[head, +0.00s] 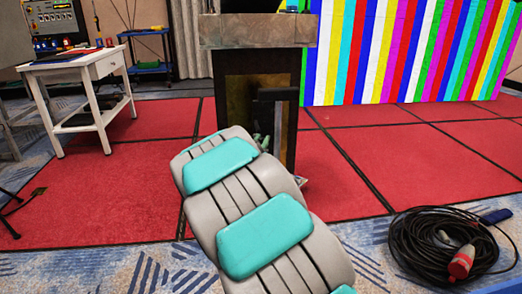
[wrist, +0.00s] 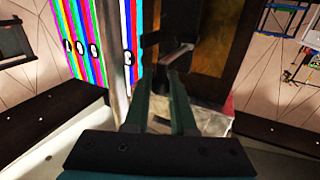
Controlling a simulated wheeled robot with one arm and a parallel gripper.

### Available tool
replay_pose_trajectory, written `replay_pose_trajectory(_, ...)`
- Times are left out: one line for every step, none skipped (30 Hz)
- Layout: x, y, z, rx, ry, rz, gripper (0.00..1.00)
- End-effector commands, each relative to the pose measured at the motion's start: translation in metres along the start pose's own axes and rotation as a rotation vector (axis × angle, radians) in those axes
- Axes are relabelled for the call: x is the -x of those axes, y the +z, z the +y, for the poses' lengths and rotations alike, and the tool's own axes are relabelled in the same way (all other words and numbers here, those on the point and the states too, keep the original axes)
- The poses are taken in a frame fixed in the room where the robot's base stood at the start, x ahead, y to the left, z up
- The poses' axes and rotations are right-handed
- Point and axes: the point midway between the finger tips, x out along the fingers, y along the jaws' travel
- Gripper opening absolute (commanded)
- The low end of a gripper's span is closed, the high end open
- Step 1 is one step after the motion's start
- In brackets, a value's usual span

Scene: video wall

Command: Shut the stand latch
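The stand (head: 258,60) is a dark cabinet with a grey slab top, standing beyond my arm in the head view. Its front has a brownish panel (head: 238,100) and a dark bar-shaped part (head: 275,94) that looks like the latch. In the wrist view the brown panel (wrist: 218,40) is at the upper right, and a dark, grey-edged lever (wrist: 176,56) lies just past the fingertips. My gripper (wrist: 158,82) has its two green fingers apart with a gap between them. The right finger's tip is close to the lever; I cannot tell whether it touches. In the head view my arm largely hides the gripper (head: 261,140).
A striped video wall (head: 400,50) stands behind on the right. A white table (head: 75,68) stands at the left. A coiled black cable (head: 440,245) lies on the floor at the lower right. Red floor tiles (head: 110,195) are clear on both sides of the stand.

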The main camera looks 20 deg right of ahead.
Motion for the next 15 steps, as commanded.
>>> replay_pose_trajectory(-0.0018, 0.0031, 0.0027, -0.004, -0.021, 0.01, 0.0)
replay_pose_trajectory(-0.0022, 0.0032, 0.0033, -0.004, -0.035, 0.008, 0.0)
replay_pose_trajectory(-0.003, 0.0024, 0.0047, -0.006, -0.052, 0.007, 0.0)
replay_pose_trajectory(-0.0034, 0.0017, 0.0057, -0.006, -0.063, 0.007, 0.0)
replay_pose_trajectory(-0.0037, 0.0012, 0.0062, -0.005, -0.074, 0.007, 0.0)
replay_pose_trajectory(-0.0042, 0.0007, 0.0075, -0.005, -0.087, 0.007, 0.0)
replay_pose_trajectory(-0.0044, 0.0005, 0.0081, -0.003, -0.095, 0.006, 0.0)
replay_pose_trajectory(-0.0044, 0.0004, 0.0084, -0.002, -0.103, 0.005, 0.0)
replay_pose_trajectory(-0.0043, 0.0001, 0.0089, -0.001, -0.112, 0.003, 0.0)
replay_pose_trajectory(-0.0043, -0.0001, 0.0092, 0.0, -0.117, 0.002, 0.0)
replay_pose_trajectory(-0.0043, -0.0004, 0.0097, 0.001, -0.12, 0.001, 0.0)
replay_pose_trajectory(-0.0042, -0.0007, 0.01, 0.002, -0.124, -0.001, 0.0)
replay_pose_trajectory(-0.0041, -0.0009, 0.0101, 0.003, -0.126, -0.002, 0.0)
replay_pose_trajectory(-0.004, -0.0011, 0.0101, 0.003, -0.127, -0.002, 0.0)
replay_pose_trajectory(-0.004, -0.0014, 0.0101, 0.003, -0.127, -0.003, 0.0)
